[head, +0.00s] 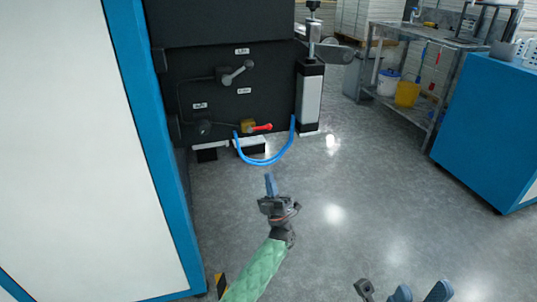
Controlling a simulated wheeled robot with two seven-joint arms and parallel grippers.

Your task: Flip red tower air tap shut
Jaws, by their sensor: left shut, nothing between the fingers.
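The red tap handle (262,127) sits on a brass valve (247,126) low on the black machine face, in the head view. The handle points to the right, about level. A blue hose (265,161) hangs in a loop between the valve area and the foot of the silver-grey tower (311,96). My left gripper (270,185) is shut and empty, in front of and below the tap in the picture, apart from it and the hose. My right gripper (421,293) is at the bottom edge, partly cut off, with its blue fingertips apart and nothing seen between them.
A tall white and blue cabinet (90,150) closes off the left side. A grey lever (236,73) stands out from the black panel (215,60) above the tap. A blue cabinet (485,130) and a metal bench with buckets (407,93) are at right. The grey floor between is clear.

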